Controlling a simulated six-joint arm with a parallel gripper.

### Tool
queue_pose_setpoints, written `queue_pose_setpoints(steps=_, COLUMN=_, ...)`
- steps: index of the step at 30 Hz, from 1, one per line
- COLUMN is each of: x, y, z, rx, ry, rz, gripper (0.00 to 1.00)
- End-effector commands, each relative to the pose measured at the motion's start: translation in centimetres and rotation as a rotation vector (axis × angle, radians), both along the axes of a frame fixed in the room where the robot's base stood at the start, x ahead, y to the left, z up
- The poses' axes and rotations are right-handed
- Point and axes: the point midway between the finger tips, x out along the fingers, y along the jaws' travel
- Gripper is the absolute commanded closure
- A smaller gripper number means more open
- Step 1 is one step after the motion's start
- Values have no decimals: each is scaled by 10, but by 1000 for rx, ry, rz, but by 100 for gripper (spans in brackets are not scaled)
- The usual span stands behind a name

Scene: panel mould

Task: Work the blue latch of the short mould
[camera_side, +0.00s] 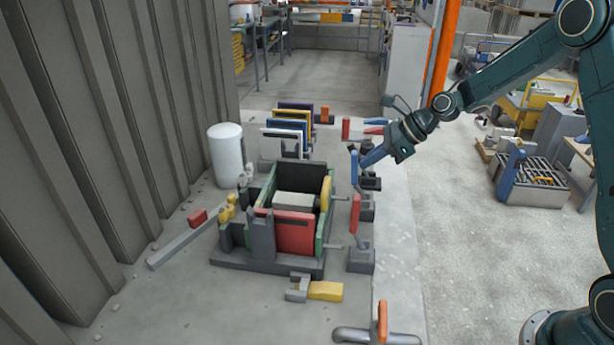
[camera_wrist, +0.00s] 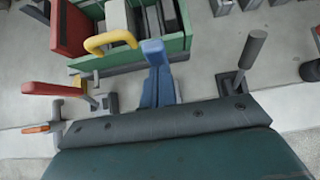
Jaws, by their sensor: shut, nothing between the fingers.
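The blue latch (camera_side: 354,164) stands upright on a dark base on the right side of the short mould, a box with green and grey walls (camera_side: 326,196) and a red panel. My gripper (camera_side: 365,162) is shut and empty, its blue fingers slanting down to the right side of the latch. The fingertips are against or very close to the latch; I cannot tell which. In the wrist view the blue latch top (camera_wrist: 153,48) shows just beyond my blue fingers (camera_wrist: 161,88), which hide its lower part. The mould's green wall (camera_wrist: 135,54) is beyond it.
A red-handled latch (camera_side: 355,212) stands nearer the camera, in the same row. A yellow handle (camera_side: 325,193) rises at the mould's right wall. A grey lever (camera_wrist: 253,50) stands right of my fingers in the wrist view. Upright coloured panels (camera_side: 290,125) and a white cylinder (camera_side: 226,153) stand behind.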

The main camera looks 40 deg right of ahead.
Motion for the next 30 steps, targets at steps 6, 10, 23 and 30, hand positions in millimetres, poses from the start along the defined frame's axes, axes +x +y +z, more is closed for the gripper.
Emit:
queue_pose_setpoints(steps=6, x=-16, y=-17, z=2, rx=-2, ry=4, rz=-6, gripper=100)
queue_pose_setpoints(steps=10, x=-29, y=-30, z=4, rx=-3, ry=5, rz=-7, gripper=100)
queue_pose_setpoints(steps=23, x=-61, y=-62, z=61, rx=-6, ry=4, rz=-6, gripper=100)
queue_pose_setpoints(steps=30, x=-71, y=-71, z=77, rx=-4, ry=6, rz=-4, gripper=100)
